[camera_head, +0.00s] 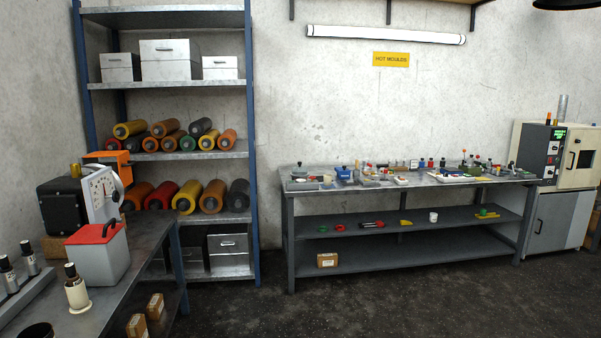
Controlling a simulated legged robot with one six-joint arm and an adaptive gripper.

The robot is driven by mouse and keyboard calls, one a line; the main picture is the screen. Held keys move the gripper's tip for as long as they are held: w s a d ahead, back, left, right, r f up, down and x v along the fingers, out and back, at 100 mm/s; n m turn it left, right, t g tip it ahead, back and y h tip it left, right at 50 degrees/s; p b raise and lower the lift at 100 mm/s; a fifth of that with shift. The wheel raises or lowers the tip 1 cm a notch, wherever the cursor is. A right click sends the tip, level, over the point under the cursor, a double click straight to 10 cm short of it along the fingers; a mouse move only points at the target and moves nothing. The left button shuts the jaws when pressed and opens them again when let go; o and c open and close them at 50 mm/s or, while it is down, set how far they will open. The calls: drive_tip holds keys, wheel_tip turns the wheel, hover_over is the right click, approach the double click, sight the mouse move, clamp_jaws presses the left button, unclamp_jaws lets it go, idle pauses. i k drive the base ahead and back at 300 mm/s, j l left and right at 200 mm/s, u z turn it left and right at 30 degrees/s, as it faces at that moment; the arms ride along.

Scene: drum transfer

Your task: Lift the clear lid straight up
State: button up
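I cannot make out a clear lid in this view. Many small items stand on the long grey workbench (283,176) at the back, but they are too small to tell whether one is the lid. On the near left bench (143,250) stands a light grey box (99,262) with a red top and a dark handle. My gripper is not in view.
A blue-framed shelf (251,120) holds several coloured rolls (187,201) and pale boxes (170,60). A machine (560,190) stands at the far right. Small cartons (156,306) sit under the near bench. The dark floor (340,310) in front is clear.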

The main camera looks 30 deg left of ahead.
sight(299, 170)
drive_tip(key=i+j+u, duration=0.55)
drive_tip(key=i, duration=0.35)
drive_tip(key=i+j+u, duration=0.3)
drive_tip(key=i, duration=0.2)
drive_tip(key=i+u, duration=0.3)
drive_tip(key=i, duration=1.6)
drive_tip(key=i+z, duration=0.15)
drive_tip(key=i, duration=0.55)
drive_tip(key=i+j+z, duration=0.1)
drive_tip(key=i, duration=0.6)
drive_tip(key=i+j+z, duration=0.3)
drive_tip(key=i+z, duration=0.15)
drive_tip(key=i, duration=0.15)
drive_tip(key=i+j+z, duration=0.45)
drive_tip(key=i+j, duration=0.05)
drive_tip(key=i, duration=0.1)
